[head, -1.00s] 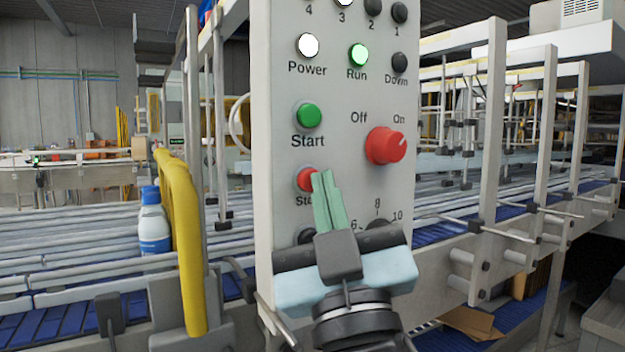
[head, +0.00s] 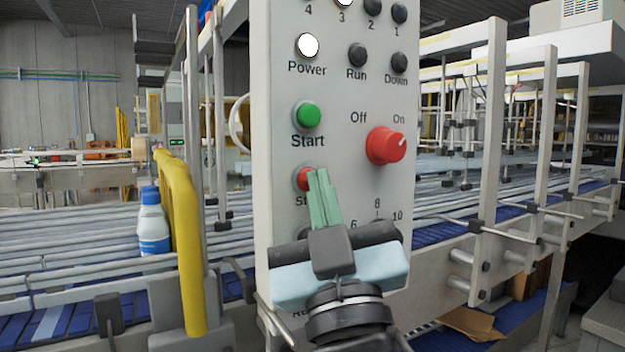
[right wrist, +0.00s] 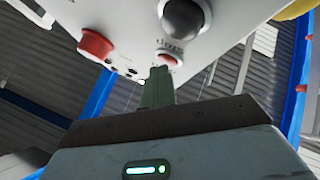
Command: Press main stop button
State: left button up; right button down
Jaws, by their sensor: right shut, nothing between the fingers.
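The red stop button (head: 304,180) sits on the grey control panel (head: 340,100), below the green Start button (head: 308,115). Its label is partly covered by my right gripper (head: 318,174), whose shut green fingertips are at the button's right edge and hide part of it. In the right wrist view the shut fingers (right wrist: 158,75) reach up to a red button (right wrist: 168,60); I cannot tell whether they touch it. The Run lamp (head: 357,55) is dark, and the Power lamp (head: 308,45) is lit white. My left gripper is not in view.
A red Off/On knob (head: 386,146) points toward On, right of the Start button. A yellow guard rail (head: 183,240) and a blue-white bottle (head: 153,225) are left of the panel. Conveyor rails and posts (head: 489,150) stand to the right.

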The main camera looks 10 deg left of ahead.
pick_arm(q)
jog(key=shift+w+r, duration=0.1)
pick_arm(e)
jog(key=shift+s, duration=0.1)
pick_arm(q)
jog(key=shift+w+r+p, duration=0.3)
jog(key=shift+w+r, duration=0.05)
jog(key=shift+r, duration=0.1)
pick_arm(e)
jog(key=shift+s+d, duration=0.5)
jog(key=shift+s, duration=0.15)
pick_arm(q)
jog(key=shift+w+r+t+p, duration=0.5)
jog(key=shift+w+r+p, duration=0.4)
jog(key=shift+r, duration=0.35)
pick_arm(e)
jog(key=s+d, duration=0.1)
jog(key=s, duration=0.1)
jog(key=s+d, duration=0.2)
